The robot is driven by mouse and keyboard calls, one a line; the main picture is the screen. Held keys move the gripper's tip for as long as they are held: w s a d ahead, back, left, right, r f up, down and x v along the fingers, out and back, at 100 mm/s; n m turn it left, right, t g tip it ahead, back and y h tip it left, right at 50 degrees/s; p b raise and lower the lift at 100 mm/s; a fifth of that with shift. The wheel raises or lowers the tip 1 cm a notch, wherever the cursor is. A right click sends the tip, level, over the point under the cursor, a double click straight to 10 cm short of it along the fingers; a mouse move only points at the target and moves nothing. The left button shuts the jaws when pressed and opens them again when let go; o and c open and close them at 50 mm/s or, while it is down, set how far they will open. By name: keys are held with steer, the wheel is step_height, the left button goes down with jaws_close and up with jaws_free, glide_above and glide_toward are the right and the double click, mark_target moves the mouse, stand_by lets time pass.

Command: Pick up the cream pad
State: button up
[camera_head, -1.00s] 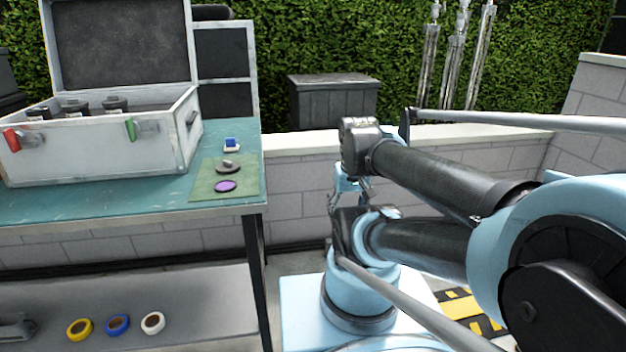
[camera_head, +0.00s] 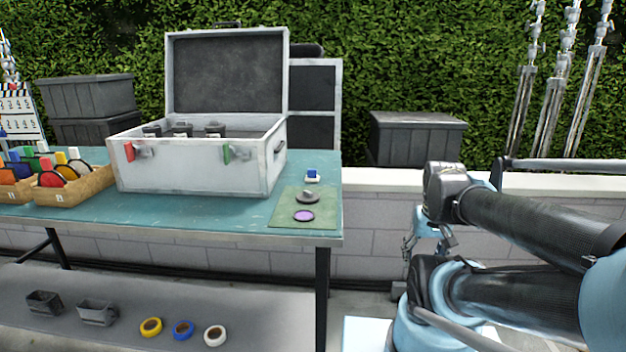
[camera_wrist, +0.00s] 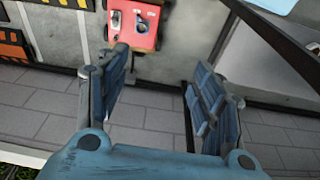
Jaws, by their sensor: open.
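A small pale pad-like piece (camera_head: 312,181) with a blue block on top lies at the right end of the teal table (camera_head: 200,228). It is too small for me to tell whether this is the cream pad, and no other pad shows clearly as cream. My gripper (camera_wrist: 160,95) is open and empty in the wrist view, its two blue-grey fingers wide apart above paved floor. In the head view my arm is at the right, with its gripper end low beside the table, apart from it and partly hidden.
A green mat (camera_head: 285,222) holds a dark round piece (camera_head: 308,197) and a purple disc (camera_head: 303,216). An open white case (camera_head: 200,175) and a wicker tray (camera_head: 85,192) stand left. Tape rolls (camera_head: 183,330) lie on the lower shelf. The wrist view shows a red box (camera_wrist: 133,25).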

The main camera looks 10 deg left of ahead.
step_height(320, 180, up, 2)
step_height(320, 180, up, 27)
steer(key=n+g+y, duration=0.1)
steer(key=n+g, duration=0.1)
steer(key=n, duration=1.6)
glide_above(312, 170)
steer(key=d, duration=0.2)
steer(key=f, duration=0.5)
steer(key=a+f, duration=0.1)
steer(key=f, duration=0.4)
steer(key=w+a+f, duration=0.1)
steer(key=f, duration=0.5)
steer(key=shift+s, duration=0.1)
steer(key=c, duration=1.1)
steer(key=shift+r, duration=0.1)
steer(key=shift+c, duration=0.2)
